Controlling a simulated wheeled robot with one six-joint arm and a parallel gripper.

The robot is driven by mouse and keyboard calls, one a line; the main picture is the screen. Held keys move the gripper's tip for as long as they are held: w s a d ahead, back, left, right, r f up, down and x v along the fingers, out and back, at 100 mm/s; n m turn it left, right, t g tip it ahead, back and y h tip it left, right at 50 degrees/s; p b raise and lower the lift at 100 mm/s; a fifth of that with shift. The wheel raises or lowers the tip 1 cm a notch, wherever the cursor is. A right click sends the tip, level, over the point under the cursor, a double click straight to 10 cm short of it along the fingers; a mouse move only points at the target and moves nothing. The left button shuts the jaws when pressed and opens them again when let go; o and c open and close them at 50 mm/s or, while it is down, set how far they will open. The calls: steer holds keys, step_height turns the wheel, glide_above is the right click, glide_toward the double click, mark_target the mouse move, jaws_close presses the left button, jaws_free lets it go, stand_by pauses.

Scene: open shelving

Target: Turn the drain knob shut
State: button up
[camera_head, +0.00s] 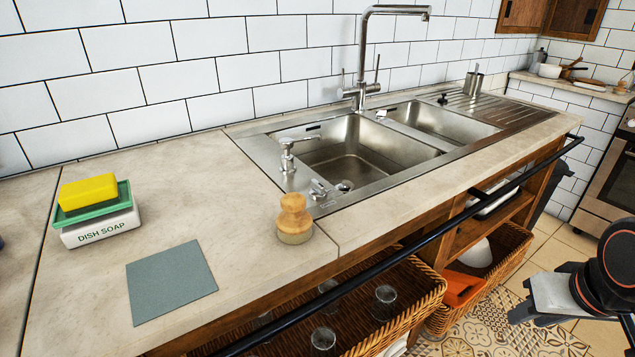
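A steel double-bowl sink (300,200) is set into the worktop. A small metal knob (319,189) sits on its front left rim and looks like the drain knob; its turn position is too small to read. A small dark fitting (443,99) stands by the right bowl. Part of my gripper (522,312) shows at the lower right, out over the floor, well apart from the sink. Its fingers are not clear enough to tell open from shut.
A tall tap (364,55) rises behind the bowls, and a soap pump (287,155) stands on the left rim. A wooden brush (294,218), a grey cloth (170,282) and a soap dish (100,228) with a yellow sponge (88,191) are on the worktop. A dark rail (430,236) runs along the front.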

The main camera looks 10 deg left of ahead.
steer(key=w+a+r+n+g, duration=0.1)
steer(key=w+a+r, duration=0.2)
steer(key=w+r, duration=0.15)
steer(key=w+a+r+n, duration=0.1)
steer(key=w+a+r, duration=0.2)
steer(key=r, duration=0.3)
step_height(320, 180, up, 20)
steer(key=n+g, duration=0.4)
steer(key=n, duration=0.3)
glide_above(318, 183)
step_height(318, 183, down, 17)
steer(key=shift+w+r, duration=0.1)
steer(key=shift+w, duration=0.05)
jaws_close()
